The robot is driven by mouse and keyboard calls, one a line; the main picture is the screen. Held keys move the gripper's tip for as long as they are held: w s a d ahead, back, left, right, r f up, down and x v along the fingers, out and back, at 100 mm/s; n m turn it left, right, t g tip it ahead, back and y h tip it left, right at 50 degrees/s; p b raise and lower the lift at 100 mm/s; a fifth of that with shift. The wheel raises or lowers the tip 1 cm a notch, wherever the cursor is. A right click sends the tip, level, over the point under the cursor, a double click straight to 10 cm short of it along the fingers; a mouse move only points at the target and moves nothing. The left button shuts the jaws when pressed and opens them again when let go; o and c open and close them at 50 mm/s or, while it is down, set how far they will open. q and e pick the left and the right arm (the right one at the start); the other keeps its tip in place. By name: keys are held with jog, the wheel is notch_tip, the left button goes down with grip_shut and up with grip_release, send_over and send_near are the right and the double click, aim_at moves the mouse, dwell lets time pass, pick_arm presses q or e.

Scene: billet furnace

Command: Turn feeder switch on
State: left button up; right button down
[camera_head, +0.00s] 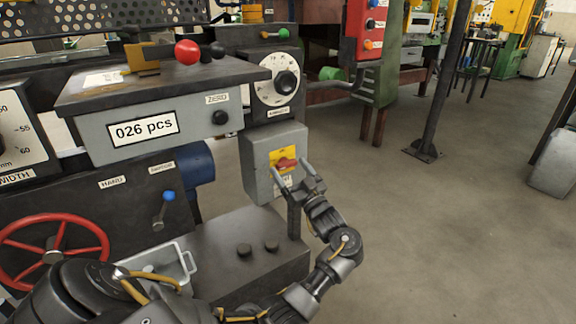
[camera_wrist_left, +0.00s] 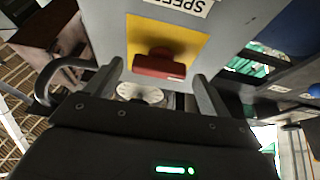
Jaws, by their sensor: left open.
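The feeder switch is a red rotary knob (camera_head: 286,164) on a yellow plate (camera_head: 279,154), on the front of a grey box (camera_head: 256,158). Its handle looks roughly horizontal in the head view. In the left wrist view the red knob (camera_wrist_left: 160,65) lies across the yellow plate (camera_wrist_left: 182,34). My left gripper (camera_head: 290,169) is open right in front of the switch. In the wrist view its fingers (camera_wrist_left: 157,72) stand either side of the knob, with gaps visible. I cannot tell whether the tips touch the box. My right gripper is out of view.
Above the box is a white dial (camera_head: 276,80). To the left are a counter reading "026 pcs" (camera_head: 143,130), a blue-tipped lever (camera_head: 165,208) and a red handwheel (camera_head: 53,254). A dark block (camera_head: 240,247) lies below. The floor at right is clear up to a dark post (camera_head: 440,90).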

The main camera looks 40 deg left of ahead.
pick_arm(q)
jog(key=shift+w+a+r, duration=0.2)
jog(key=shift+a+r, duration=0.05)
jog(key=shift+a, duration=0.25)
jog(key=c, duration=1)
jog(key=shift+r, duration=0.1)
